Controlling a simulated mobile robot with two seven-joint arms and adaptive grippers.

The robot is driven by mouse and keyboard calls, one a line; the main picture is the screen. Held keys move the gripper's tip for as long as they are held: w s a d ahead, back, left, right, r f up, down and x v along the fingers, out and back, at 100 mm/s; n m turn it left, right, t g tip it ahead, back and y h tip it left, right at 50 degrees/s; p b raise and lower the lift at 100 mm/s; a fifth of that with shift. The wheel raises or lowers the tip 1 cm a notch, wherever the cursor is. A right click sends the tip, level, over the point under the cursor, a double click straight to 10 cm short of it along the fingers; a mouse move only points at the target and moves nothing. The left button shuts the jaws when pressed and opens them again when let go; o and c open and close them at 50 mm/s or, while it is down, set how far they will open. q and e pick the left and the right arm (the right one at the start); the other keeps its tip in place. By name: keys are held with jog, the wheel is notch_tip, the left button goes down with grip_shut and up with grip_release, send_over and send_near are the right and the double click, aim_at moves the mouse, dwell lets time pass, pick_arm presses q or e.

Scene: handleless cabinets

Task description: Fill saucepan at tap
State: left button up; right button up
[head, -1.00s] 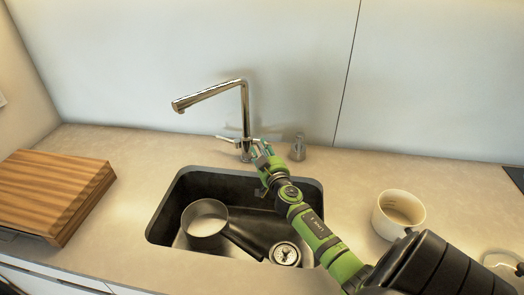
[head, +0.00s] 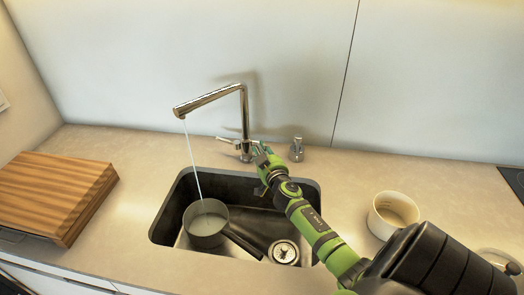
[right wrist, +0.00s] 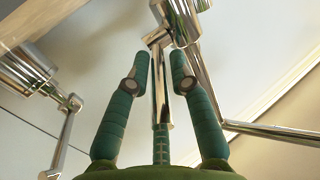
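The saucepan (head: 207,238) sits upright in the sink basin (head: 168,212), its dark handle pointing to the lower right. The chrome tap (head: 213,97) stands behind the sink, and a thin stream of water (head: 193,160) falls from its spout into the pan. My right gripper (head: 258,153) is at the right side of the tap's base, by its lever. In the right wrist view its two green fingers (right wrist: 159,72) stand apart on either side of a chrome lever, with a gap between the tips; contact is unclear. My left gripper is not in view.
A round drain strainer (head: 284,252) lies in the sink right of the pan. A wooden board (head: 55,190) is on the counter at left, a white cup (head: 393,214) at right. A small chrome fitting (head: 297,149) stands behind the sink.

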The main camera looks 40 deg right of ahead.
jog(key=shift+a+r, duration=0.1)
jog(key=shift+s, duration=0.15)
jog(key=v, duration=1.1)
jog(key=shift+s+a, duration=0.2)
jog(key=shift+s, duration=0.1)
jog(key=shift+r, duration=0.1)
dwell(5.2)
